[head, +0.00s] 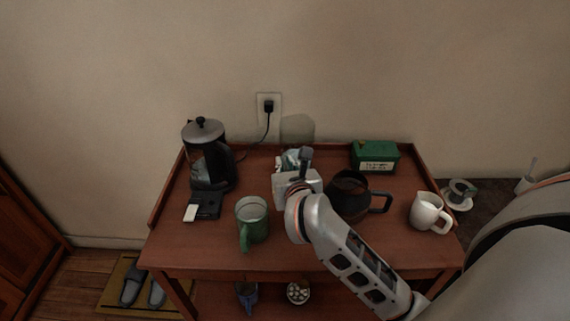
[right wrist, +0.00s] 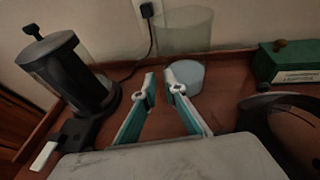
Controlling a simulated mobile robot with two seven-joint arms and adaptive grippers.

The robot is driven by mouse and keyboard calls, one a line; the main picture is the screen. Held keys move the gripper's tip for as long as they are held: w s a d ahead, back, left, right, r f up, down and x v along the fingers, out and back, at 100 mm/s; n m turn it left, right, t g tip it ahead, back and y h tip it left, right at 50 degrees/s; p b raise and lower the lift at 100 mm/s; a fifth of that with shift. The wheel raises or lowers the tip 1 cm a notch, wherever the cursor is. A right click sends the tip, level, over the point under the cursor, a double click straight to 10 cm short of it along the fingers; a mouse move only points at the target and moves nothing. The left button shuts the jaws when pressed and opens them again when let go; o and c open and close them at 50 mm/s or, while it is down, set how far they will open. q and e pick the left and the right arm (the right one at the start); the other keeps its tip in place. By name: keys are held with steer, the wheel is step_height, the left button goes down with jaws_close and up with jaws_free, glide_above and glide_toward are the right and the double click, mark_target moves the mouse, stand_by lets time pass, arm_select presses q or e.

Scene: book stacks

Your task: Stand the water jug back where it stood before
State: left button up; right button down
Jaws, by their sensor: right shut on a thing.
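The water jug is a clear, faintly green vessel; its upper part (head: 297,128) shows against the wall at the back of the wooden cart. In the right wrist view the jug (right wrist: 187,38) is upright just beyond the fingertips, with pale water low in it. My right gripper (head: 293,162) reaches over the cart from the front and hides the jug's lower part in the head view. In the right wrist view its fingers (right wrist: 161,86) are shut on the jug's near side; the grip point is hard to see. I cannot tell whether the base touches the cart. My left gripper is out of view.
On the cart (head: 215,258), a black kettle (head: 208,160) stands at left, a green mug (head: 252,222) in front, a dark coffee pot (head: 347,198) right of my gripper, a green box (head: 374,157) behind it, and a white pitcher (head: 426,212) at right. A raised rim edges the back.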

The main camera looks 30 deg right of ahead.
steer(key=c, duration=2.1)
jaws_free()
steer(key=shift+r, duration=0.1)
steer(key=p+v, duration=0.1)
steer(key=v, duration=1.1)
steer(key=shift+s, duration=0.15)
